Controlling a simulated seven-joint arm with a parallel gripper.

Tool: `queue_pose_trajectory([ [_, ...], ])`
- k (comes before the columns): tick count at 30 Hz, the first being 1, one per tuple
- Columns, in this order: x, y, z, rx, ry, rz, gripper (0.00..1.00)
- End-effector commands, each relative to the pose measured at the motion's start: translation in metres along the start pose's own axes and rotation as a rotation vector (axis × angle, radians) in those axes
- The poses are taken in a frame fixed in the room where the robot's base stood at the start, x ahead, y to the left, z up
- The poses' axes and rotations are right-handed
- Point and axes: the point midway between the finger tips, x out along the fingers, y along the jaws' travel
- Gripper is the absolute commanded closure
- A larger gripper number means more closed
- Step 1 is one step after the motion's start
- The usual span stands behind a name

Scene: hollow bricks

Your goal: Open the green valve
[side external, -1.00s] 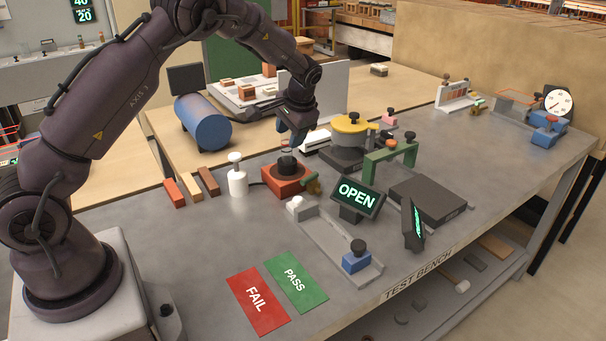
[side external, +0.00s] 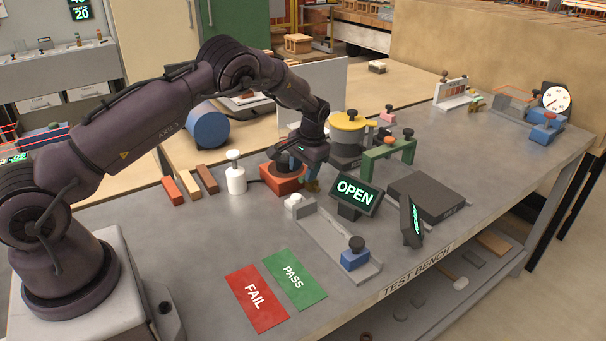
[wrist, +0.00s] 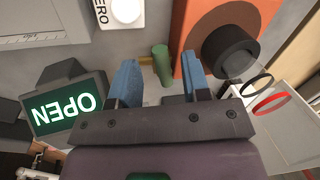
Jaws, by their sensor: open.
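The green valve handle (wrist: 161,62) is a short green bar on a brass stem at the side of the orange block (wrist: 232,25). In the side view the orange block (side external: 272,178) stands on the bench with a round black part on top, and the valve (side external: 313,186) is partly hidden at its right. My gripper (wrist: 160,72) is open, its blue-padded fingers apart. In the wrist view the green handle appears between the fingertips; I cannot tell whether they touch it. In the side view my gripper (side external: 306,170) is low over the valve.
A display reading OPEN (side external: 356,192) stands close to the right of the valve. A white bottle (side external: 236,180) is left of the block. A yellow-lidded pot (side external: 350,135) and a green arch (side external: 388,153) are behind. FAIL (side external: 256,300) and PASS (side external: 295,279) mats lie in front.

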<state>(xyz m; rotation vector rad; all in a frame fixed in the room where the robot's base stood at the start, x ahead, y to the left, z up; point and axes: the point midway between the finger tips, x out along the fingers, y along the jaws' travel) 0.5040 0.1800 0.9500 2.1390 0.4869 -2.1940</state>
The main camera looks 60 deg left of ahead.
Motion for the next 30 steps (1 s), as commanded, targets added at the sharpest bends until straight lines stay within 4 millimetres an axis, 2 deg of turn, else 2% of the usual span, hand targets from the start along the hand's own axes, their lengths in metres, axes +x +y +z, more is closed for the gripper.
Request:
queue_pose_trajectory([
  [3,0.013,0.0,0.0,0.0,-0.002,-0.001,0.57],
  [6,0.018,0.0,0.0,-0.001,0.001,0.0,0.57],
  [15,0.02,0.0,0.0,-0.001,0.001,0.0,0.57],
  [21,0.02,0.0,0.0,-0.001,0.001,0.0,1.0],
  [30,0.019,0.001,0.0,-0.022,-0.004,0.0,1.0],
])
